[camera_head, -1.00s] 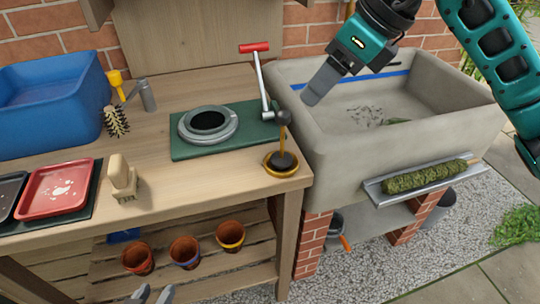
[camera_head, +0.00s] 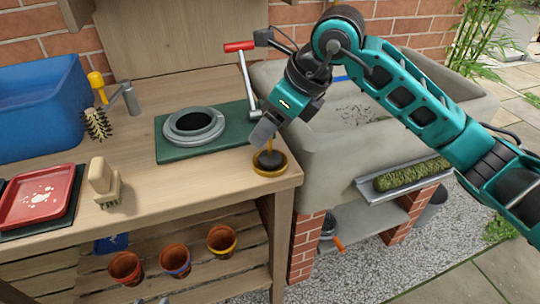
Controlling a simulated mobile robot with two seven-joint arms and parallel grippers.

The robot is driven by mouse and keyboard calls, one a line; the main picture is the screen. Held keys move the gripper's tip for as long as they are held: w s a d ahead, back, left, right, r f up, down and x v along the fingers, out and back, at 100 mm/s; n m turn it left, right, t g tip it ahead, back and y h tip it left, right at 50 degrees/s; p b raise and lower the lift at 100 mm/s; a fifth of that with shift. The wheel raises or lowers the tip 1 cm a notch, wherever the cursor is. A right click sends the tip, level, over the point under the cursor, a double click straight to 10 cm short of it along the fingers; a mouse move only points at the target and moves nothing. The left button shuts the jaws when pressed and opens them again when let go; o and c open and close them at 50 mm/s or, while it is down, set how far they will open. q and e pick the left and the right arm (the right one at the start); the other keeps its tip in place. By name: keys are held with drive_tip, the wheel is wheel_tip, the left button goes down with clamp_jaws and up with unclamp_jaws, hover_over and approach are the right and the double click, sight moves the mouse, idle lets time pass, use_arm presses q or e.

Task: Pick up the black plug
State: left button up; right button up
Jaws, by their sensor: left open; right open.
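The black plug (camera_head: 270,160) sits in a brass dish (camera_head: 285,169) at the front right corner of the wooden bench. Its dark base and part of its upright stem show; its top knob is hidden by my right gripper. My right gripper (camera_head: 263,131) is open, with its fingers at the top of the stem. I cannot tell whether the fingers touch it. My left gripper (camera_head: 152,301) is open, with only its fingertips showing at the bottom edge, well away from the plug.
A green base (camera_head: 174,151) with a grey ring (camera_head: 195,125) and a red-handled lever (camera_head: 240,46) stands just behind the plug. A stone sink (camera_head: 330,150) is to the right. A brush (camera_head: 103,182) and a red tray (camera_head: 38,196) are left. Pots stand on the shelf below.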

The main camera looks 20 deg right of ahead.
clamp_jaws()
idle(0.5)
